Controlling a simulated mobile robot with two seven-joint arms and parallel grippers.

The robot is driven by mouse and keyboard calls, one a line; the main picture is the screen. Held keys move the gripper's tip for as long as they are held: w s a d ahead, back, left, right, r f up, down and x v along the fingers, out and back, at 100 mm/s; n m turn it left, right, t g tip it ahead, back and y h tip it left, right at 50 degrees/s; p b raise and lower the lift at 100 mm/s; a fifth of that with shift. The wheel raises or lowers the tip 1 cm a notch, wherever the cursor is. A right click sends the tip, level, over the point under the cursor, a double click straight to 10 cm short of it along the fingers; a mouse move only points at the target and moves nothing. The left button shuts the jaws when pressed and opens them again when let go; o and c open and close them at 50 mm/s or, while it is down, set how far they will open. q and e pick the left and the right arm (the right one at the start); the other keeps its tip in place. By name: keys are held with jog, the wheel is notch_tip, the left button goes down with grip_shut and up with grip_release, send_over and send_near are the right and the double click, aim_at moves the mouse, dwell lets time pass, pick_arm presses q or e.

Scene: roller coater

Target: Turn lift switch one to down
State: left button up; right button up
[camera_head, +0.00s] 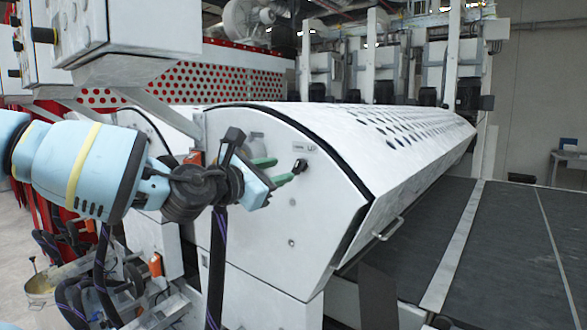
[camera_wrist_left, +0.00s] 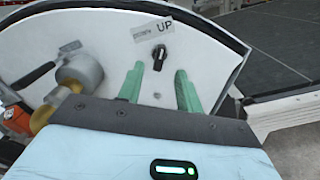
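The lift switch (camera_wrist_left: 159,54) is a black rotary knob on the white curved end panel (camera_head: 270,220) of the machine. A label reading "UP" (camera_wrist_left: 181,46) sits just above it. In the head view the knob (camera_head: 300,166) shows near the panel's top right. My left gripper (camera_head: 284,171) has two green fingers, and its tips are close to the knob. In the left wrist view the fingers (camera_wrist_left: 157,82) are spread apart with nothing between them, and the knob lies beyond the tips, nearer the left finger. Contact cannot be told. My right gripper is not in view.
A yellow and grey cylindrical part (camera_wrist_left: 75,80) stands out from the panel at left in the wrist view. A white perforated cover (camera_head: 400,125) and dark conveyor belt (camera_head: 510,240) extend right. A control box (camera_head: 120,30) hangs at upper left.

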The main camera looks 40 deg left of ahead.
aim_at(296, 166)
pick_arm(q)
jog(key=shift+w+a, duration=0.2)
jog(key=shift+w, duration=1.3)
jog(key=shift+w+a, duration=0.15)
jog(key=shift+w, duration=1.35)
jog(key=shift+c, duration=0.2)
grip_shut()
